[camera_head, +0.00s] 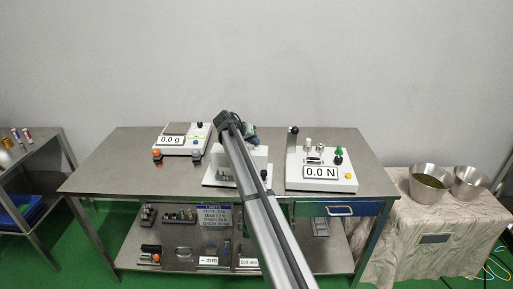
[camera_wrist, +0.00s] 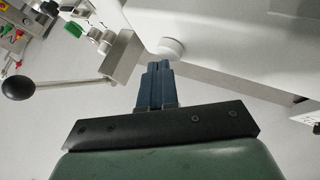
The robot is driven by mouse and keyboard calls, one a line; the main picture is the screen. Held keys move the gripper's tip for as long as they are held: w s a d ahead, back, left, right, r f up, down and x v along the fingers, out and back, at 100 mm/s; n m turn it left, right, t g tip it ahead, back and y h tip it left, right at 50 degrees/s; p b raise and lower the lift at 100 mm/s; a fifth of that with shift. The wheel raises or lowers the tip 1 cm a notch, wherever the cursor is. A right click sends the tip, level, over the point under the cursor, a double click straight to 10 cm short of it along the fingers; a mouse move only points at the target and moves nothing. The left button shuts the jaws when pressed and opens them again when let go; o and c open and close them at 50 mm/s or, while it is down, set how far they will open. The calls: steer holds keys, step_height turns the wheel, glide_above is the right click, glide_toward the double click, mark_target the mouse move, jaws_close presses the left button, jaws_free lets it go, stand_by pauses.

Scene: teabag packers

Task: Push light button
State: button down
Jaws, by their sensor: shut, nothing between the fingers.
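In the wrist view, a round white button-like knob (camera_wrist: 172,47) stands out from a white housing (camera_wrist: 215,28). My gripper (camera_wrist: 158,66) is shut and empty, its dark blue fingers together. The fingertips lie just below the knob in that picture; I cannot tell whether they touch it. In the head view my gripper (camera_head: 251,134) is above the white middle device (camera_head: 258,156), and my arm hides part of both. No marking shows that this knob is the light button.
A lever with a black ball (camera_wrist: 18,88) and a metal block (camera_wrist: 122,58) are left of my fingers. A scale reading 0.0 g (camera_head: 171,140) and a force tester reading 0.0 N (camera_head: 320,172) flank the middle device on the metal table (camera_head: 130,165). Metal bowls (camera_head: 430,183) stand right.

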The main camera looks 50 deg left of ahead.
mark_target(255, 147)
steer(key=shift+f, duration=0.45)
stand_by(0.5)
steer(key=shift+r, duration=0.55)
steer(key=shift+r, duration=2.85)
